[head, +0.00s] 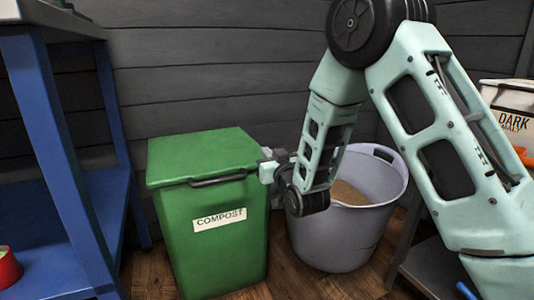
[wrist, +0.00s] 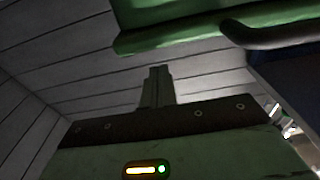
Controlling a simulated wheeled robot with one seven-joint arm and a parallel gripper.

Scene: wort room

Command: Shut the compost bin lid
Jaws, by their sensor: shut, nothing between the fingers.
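The green compost bin (head: 222,250) stands on the floor left of centre in the head view, with a white COMPOST label on its front. Its green lid (head: 200,152) lies down over the top, and I see no clear gap under it. A dark handle (head: 217,180) runs along the lid's front edge. My gripper (head: 266,163) is at the lid's right front corner; I cannot tell whether it touches. In the wrist view my shut, empty fingers (wrist: 158,72) point up below the green edge (wrist: 165,40), with the handle (wrist: 275,36) to the right.
A grey tub (head: 335,240) with brownish contents stands close to the bin's right. A blue shelf frame (head: 60,150) with a red object (head: 8,268) is at the left. A white container labelled DARK (head: 508,98) is at the right. Plank wall (head: 200,75) stands behind.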

